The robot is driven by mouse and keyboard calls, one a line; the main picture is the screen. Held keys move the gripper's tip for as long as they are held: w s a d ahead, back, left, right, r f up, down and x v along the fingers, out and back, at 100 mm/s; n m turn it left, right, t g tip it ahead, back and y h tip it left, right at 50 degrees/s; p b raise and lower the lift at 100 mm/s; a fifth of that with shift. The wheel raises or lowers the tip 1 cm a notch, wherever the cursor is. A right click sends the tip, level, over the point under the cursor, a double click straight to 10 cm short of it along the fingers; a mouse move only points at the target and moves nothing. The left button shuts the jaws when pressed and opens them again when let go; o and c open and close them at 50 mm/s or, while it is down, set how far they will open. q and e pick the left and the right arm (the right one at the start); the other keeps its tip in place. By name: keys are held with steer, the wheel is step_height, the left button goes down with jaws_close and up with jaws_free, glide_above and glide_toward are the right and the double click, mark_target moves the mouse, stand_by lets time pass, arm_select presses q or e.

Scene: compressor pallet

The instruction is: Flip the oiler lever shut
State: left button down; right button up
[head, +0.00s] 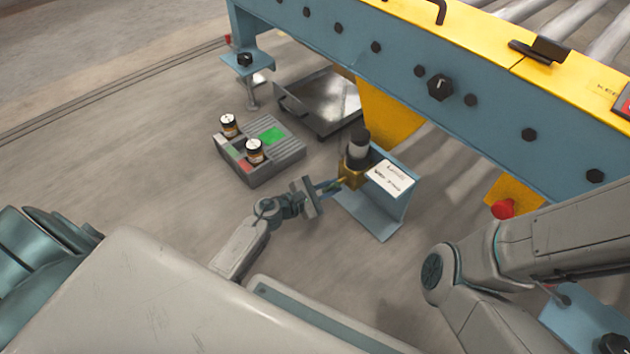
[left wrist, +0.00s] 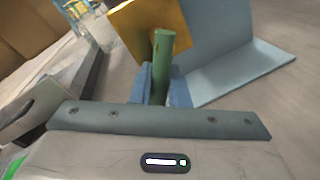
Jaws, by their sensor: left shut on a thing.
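The oiler (head: 355,160) has a brass body and a dark cylindrical top, and stands at a blue bracket (head: 375,219) with a white label. In the left wrist view its brass body (left wrist: 150,24) shows at the top. The green lever (left wrist: 163,56) sticks out from the brass body towards my left gripper. My left gripper (head: 331,187) reaches the oiler from the left. In the left wrist view its blue fingers (left wrist: 160,86) are shut on the lever, one on each side. My right gripper is out of view.
A grey caddy (head: 275,165) with two small jars and a green patch stands on the floor left of the oiler. A metal tray (head: 325,100) lies behind it. The blue and yellow conveyor frame (head: 480,95) runs across the upper right. A red button (head: 503,209) sits below it.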

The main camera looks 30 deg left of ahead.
arm_select(q)
steer(key=shift+w+a+r+m, duration=0.1)
steer(key=shift+a+m, duration=0.15)
steer(key=shift+m, duration=0.55)
steer(key=m, duration=0.1)
steer(key=r+m+y+b, duration=0.1)
steer(key=m, duration=0.1)
steer(key=shift+w+a, duration=0.15)
steer(key=shift+a, duration=0.2)
steer(key=m, duration=0.1)
steer(key=r+m+y, duration=0.1)
steer(key=m, duration=0.1)
steer(key=shift+w+a+b, duration=0.1)
steer(key=shift+a+b, duration=0.1)
steer(key=shift+b, duration=0.1)
steer(key=shift+r+m+y, duration=0.4)
steer(key=shift+m+y, duration=0.1)
steer(key=shift+m, duration=0.6)
steer(key=c, duration=1.5)
jaws_free()
steer(key=shift+o, duration=0.2)
steer(key=p+v, duration=0.2)
steer(key=v, duration=0.9)
